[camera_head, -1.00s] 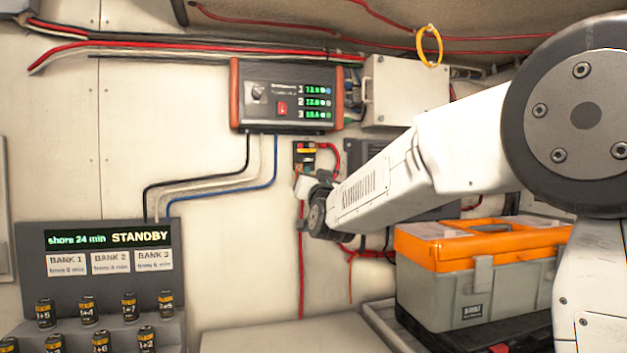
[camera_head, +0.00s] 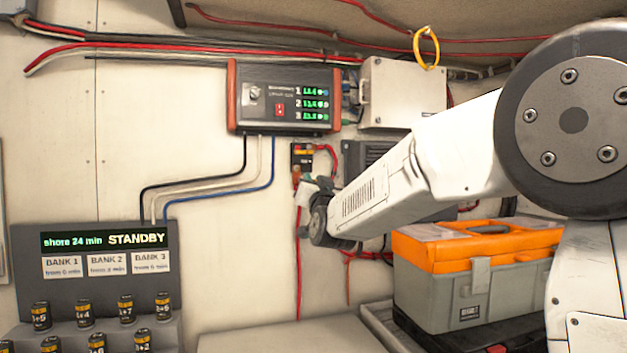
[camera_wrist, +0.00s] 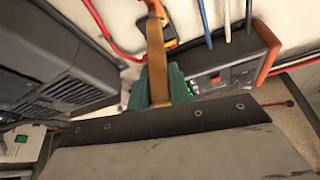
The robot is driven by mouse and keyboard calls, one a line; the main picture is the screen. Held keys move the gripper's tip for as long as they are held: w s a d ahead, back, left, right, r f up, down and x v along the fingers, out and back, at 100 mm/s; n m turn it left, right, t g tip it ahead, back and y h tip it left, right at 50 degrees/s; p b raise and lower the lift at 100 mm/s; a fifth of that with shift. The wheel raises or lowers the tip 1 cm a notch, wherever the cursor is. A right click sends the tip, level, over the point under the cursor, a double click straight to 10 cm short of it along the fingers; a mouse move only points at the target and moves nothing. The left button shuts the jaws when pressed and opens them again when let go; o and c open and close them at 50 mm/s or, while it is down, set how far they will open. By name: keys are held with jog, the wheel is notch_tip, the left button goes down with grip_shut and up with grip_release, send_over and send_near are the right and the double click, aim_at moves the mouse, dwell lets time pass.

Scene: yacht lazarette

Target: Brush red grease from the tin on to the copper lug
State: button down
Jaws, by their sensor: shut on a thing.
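My gripper (camera_head: 307,193) is by the back wall, just below a small black and yellow fitting (camera_head: 302,154) with red cable. In the wrist view my gripper (camera_wrist: 165,92) has green fingers, shut on a flat brown stick, which I take for the brush (camera_wrist: 157,55). I cannot make out the tin or any red grease.
A charger box (camera_head: 284,97) with red ends hangs above the gripper, with cables below it. A dark finned box (camera_head: 360,160) is close to the right. An orange and grey toolbox (camera_head: 470,275) stands lower right. A bank panel (camera_head: 95,265) with small cylinders stands lower left.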

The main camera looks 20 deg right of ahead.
jog(key=shift+s+r, duration=0.1)
jog(key=shift+r, duration=0.55)
jog(key=shift+f, duration=0.7)
jog(key=shift+r, duration=0.7)
jog(key=shift+f, duration=0.7)
jog(key=shift+s, duration=2.95)
